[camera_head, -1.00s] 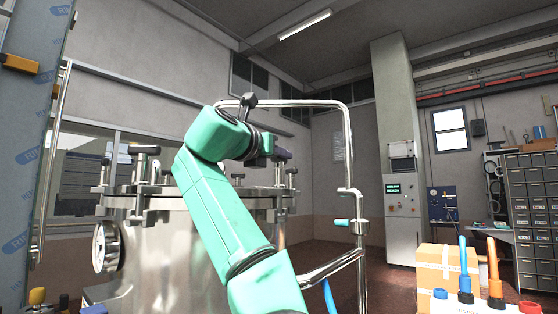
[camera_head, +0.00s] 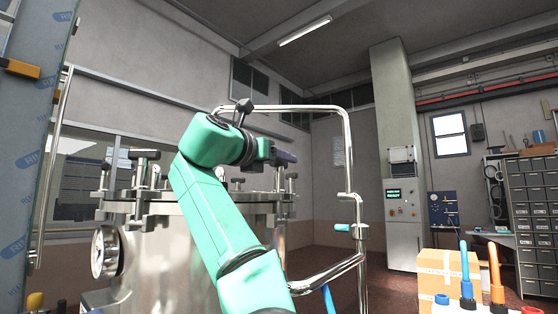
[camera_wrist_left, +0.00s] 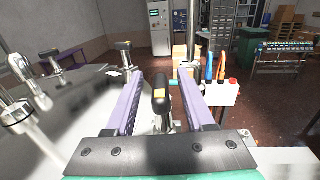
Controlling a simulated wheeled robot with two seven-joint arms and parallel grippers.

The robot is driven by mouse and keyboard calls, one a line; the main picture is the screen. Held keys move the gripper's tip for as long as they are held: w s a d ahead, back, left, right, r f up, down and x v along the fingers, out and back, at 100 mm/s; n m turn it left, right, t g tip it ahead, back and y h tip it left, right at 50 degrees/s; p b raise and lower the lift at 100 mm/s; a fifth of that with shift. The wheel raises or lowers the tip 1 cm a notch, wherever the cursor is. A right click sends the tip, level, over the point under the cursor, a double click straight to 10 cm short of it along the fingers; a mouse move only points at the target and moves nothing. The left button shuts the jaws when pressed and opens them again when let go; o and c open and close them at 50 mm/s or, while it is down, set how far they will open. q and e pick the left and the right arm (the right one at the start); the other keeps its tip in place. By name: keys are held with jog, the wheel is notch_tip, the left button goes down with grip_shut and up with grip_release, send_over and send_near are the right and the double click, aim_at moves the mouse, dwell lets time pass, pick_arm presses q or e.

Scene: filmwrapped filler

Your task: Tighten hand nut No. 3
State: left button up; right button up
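The steel vessel (camera_head: 170,245) has a round lid with black-handled hand nuts around its rim. Hand nuts show at the left of the lid (camera_head: 145,156) and at its right edge (camera_head: 292,178). My left gripper (camera_head: 284,158) is over the right part of the lid in the head view. In the left wrist view the gripper (camera_wrist_left: 161,76) is open, with one purple finger on each side of a black hand nut handle (camera_wrist_left: 162,112) with a yellow mark. Gaps show on both sides. No number is readable on the nuts. My right gripper is not in view.
A bent steel pipe (camera_head: 347,150) rises beside the vessel, close to my left arm. A cardboard box (camera_head: 440,275) and blue and orange handled items stand at the lower right.

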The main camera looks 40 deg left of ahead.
pick_arm(q)
jog(key=shift+s+f+b, duration=0.1)
jog(key=shift+s+b, duration=0.2)
jog(key=shift+s, duration=0.05)
jog(key=s+d+b, duration=0.2)
jog(key=s+b, duration=0.2)
jog(key=s, duration=0.9)
jog(key=shift+s+b, duration=0.3)
jog(key=shift+s, duration=0.1)
